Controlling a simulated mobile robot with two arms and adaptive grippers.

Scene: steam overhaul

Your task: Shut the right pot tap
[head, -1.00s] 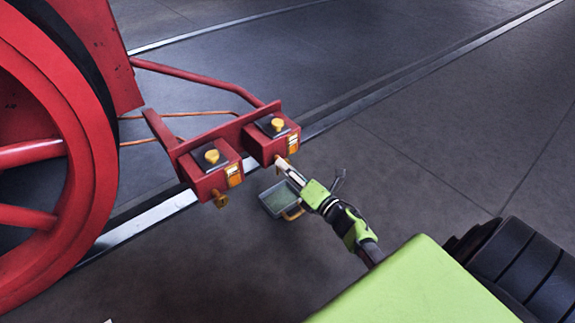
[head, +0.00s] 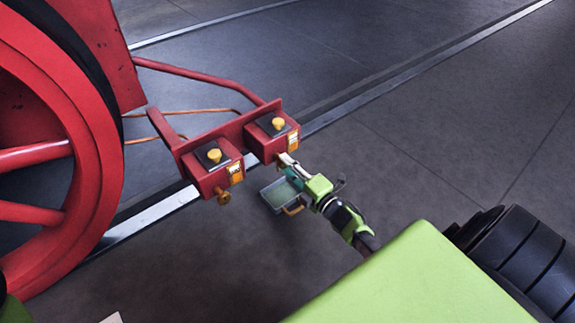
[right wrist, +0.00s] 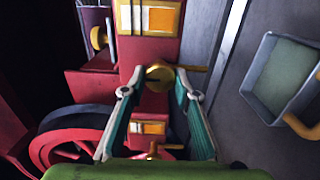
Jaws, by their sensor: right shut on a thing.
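Two red pots stand side by side on a red frame in the head view: the left pot (head: 205,182) and the right pot (head: 264,148). Each has a yellow knob on its dark lid and an orange-white label. The right pot tap (right wrist: 158,75) is brass and sits between my fingertips in the right wrist view, with a thin lever out to the right. My right gripper (head: 287,165) is shut on this tap, which it mostly hides in the head view. The left pot tap (head: 223,197) is free. My left gripper is out of view.
A grey tray (head: 272,200) with an orange handle and greenish contents lies below the right pot; the right wrist view shows it too (right wrist: 254,92). A large red wheel (head: 95,190) stands at the left. A rail runs behind the pots. Floor to the right is clear.

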